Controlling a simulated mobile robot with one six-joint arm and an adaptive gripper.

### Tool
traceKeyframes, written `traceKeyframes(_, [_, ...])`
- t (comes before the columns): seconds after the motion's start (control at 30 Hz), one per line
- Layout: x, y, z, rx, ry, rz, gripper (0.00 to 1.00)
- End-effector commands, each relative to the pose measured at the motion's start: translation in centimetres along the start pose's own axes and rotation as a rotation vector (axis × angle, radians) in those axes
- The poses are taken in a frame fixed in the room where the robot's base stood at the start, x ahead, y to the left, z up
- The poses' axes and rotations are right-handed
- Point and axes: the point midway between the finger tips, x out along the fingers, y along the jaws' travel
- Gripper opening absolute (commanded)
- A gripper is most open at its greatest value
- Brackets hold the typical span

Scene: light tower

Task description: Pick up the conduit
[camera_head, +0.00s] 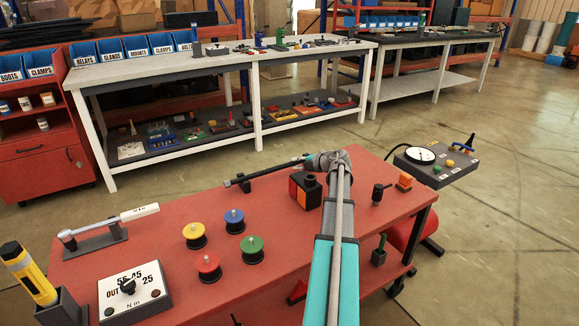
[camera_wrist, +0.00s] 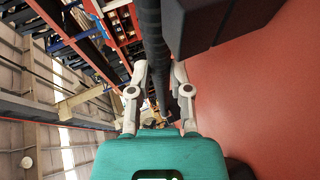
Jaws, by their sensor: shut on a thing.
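The conduit (camera_head: 272,173) is a long black ribbed tube with a dark fitting at its left end. It lies crosswise along the far edge of the red worktop in the head view. My gripper (camera_head: 308,160) is at its right end, partly hidden by my arm. In the wrist view the conduit (camera_wrist: 149,35) runs up the picture between the two fingers of my gripper (camera_wrist: 157,75), which are shut on it. I cannot tell whether it touches the worktop.
A black and orange box (camera_head: 306,190) stands close beside my arm, on the red worktop (camera_head: 160,240). Several coloured spools, including a green one (camera_head: 252,249), a torque wrench (camera_head: 110,226) and a dial box (camera_head: 133,292) are on the left. A gauge box (camera_head: 433,163) is at the right.

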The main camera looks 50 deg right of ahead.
Motion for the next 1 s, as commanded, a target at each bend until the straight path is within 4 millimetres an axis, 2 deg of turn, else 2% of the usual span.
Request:
traceKeyframes(0.27, [-0.4,1.0,-0.1,0.001,0.000,0.001,0.00])
traceKeyframes(0.57, [-1.3,3.4,-0.5,0.001,0.000,0.001,0.00])
traceKeyframes(1.0, [-7.4,6.7,-0.8,0.001,-0.002,0.001,0.00])
